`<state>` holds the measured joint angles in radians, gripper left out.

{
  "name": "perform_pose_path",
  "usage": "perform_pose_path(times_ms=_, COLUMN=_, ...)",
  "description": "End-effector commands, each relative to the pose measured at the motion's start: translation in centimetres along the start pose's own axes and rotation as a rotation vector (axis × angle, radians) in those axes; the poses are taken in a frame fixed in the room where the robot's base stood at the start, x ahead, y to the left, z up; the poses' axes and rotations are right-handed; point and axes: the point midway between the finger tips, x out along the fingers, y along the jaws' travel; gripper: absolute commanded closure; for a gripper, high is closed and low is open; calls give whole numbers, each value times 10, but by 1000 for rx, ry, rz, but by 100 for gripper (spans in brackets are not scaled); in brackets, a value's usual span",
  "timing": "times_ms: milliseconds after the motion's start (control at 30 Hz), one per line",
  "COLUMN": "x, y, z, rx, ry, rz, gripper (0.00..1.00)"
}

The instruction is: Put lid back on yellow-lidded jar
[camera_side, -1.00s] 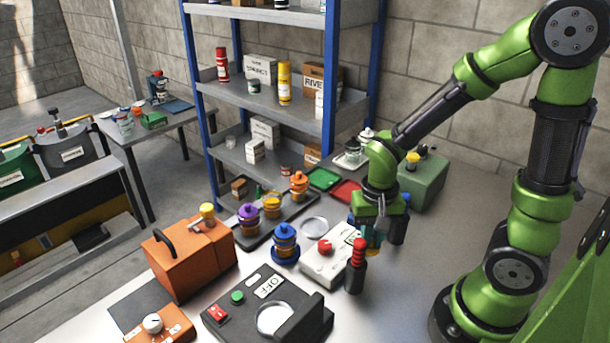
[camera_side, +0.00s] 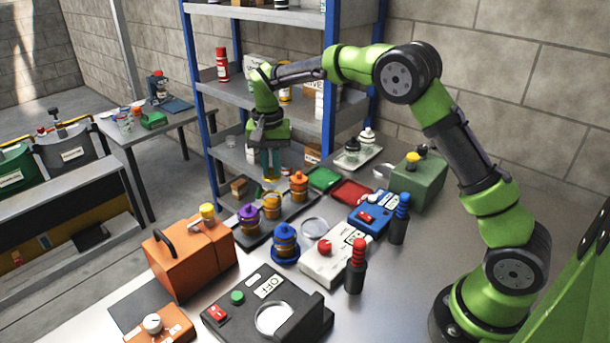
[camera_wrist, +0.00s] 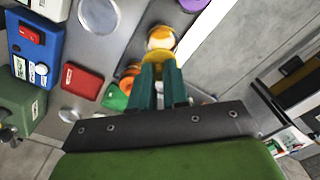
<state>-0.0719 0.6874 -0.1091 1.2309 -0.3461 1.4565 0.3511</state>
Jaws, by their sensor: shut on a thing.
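My gripper (camera_side: 270,165) is shut on a yellow lid (camera_side: 270,180) and holds it in the air above the dark tray (camera_side: 254,243). The jar (camera_side: 271,207) stands upright on that tray, between the purple-lidded jar (camera_side: 249,220) and the orange-lidded jar (camera_side: 298,187). It has no lid and shows amber contents. The lid is above the jar and apart from it in the side view. In the wrist view the open jar (camera_wrist: 161,40) shows just beyond the fingertips, and the lid (camera_wrist: 157,57) is partly hidden by the fingers.
A blue-lidded jar (camera_side: 285,243) stands in front of the tray. The shelf rack (camera_side: 330,110) stands close behind my gripper. An orange case (camera_side: 188,262) is at the left front.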

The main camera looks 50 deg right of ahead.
Motion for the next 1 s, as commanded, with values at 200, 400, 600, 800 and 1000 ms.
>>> perform_pose_path(times_ms=200, x=-14, y=-4, z=3, rx=9, ry=-1, rz=1, gripper=100)
perform_pose_path(times_ms=400, x=0, y=-4, z=3, rx=6, ry=-1, rz=1, gripper=100)
perform_pose_path(times_ms=600, x=20, y=-4, z=3, rx=6, ry=-1, rz=-1, gripper=100)
perform_pose_path(times_ms=800, x=37, y=-4, z=3, rx=7, ry=-1, rz=-1, gripper=100)
perform_pose_path(times_ms=1000, x=47, y=-4, z=3, rx=7, ry=1, rz=-1, gripper=100)
